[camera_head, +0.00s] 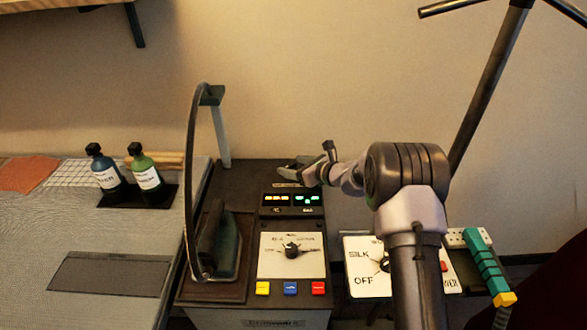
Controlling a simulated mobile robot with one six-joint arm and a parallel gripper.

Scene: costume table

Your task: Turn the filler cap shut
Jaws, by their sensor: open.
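The steam station (291,258) is a dark box with a display, a dial and coloured buttons. My gripper (312,168) is over its back part, behind the display, and its jaws are open. A small greyish piece (290,166) shows at the gripper's left side; I cannot tell whether it is the filler cap or a finger. The filler cap is not clearly visible, and the gripper covers part of that area. I cannot tell whether the jaws are around the cap or touching it.
A dark iron (220,245) stands left of the dial, with a cord arching up to a stand (219,130). Two bottles (107,172) (146,174) stand on the table at left. A SILK/OFF panel (362,268) and a green-handled tool (485,262) are at right.

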